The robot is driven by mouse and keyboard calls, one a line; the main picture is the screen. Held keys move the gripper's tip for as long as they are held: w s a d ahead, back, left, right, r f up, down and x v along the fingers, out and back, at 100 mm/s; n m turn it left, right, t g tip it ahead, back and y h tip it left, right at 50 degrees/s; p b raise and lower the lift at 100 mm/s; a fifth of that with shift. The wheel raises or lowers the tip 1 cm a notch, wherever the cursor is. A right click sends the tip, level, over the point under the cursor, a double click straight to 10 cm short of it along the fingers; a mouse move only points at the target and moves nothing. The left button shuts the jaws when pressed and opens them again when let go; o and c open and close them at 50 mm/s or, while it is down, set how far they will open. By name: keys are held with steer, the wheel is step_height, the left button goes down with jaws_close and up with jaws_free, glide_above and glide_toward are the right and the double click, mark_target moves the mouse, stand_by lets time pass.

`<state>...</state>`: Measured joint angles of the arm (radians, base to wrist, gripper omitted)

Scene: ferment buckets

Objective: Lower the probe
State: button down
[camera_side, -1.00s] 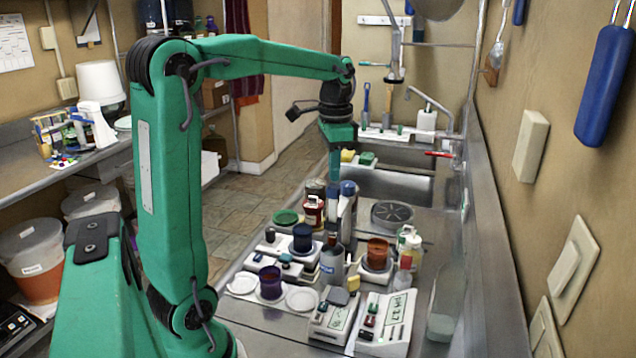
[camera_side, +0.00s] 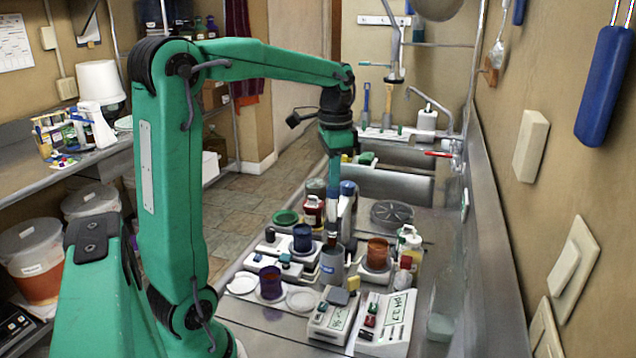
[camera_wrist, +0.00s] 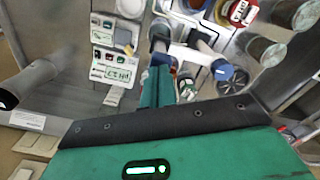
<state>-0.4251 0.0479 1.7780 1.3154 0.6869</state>
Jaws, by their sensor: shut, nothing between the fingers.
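My gripper (camera_side: 333,218) points straight down over the cluster on the steel counter, its green fingers together and empty. In the wrist view the shut fingers (camera_wrist: 157,88) reach into the cluster. Upright blue-topped probe-like pieces (camera_side: 348,188) stand just right of the fingers; a round blue top (camera_wrist: 222,70) shows in the wrist view. I cannot tell which piece is the probe, or whether the fingers touch it. A grey cup (camera_side: 332,264) stands below the fingertips.
A blue cup (camera_side: 302,238), a purple cup (camera_side: 270,284) and an orange cup (camera_side: 377,253) crowd the spot. Jars (camera_side: 313,210) stand behind. A drain (camera_side: 392,213) lies right, and the sink (camera_side: 385,185) is beyond. The wall (camera_side: 545,90) bounds the right side.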

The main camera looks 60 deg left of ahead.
mark_target(334, 194)
steer(key=shift+f, duration=2.8)
steer(key=shift+r, duration=2.55)
steer(key=shift+a+f, duration=0.1)
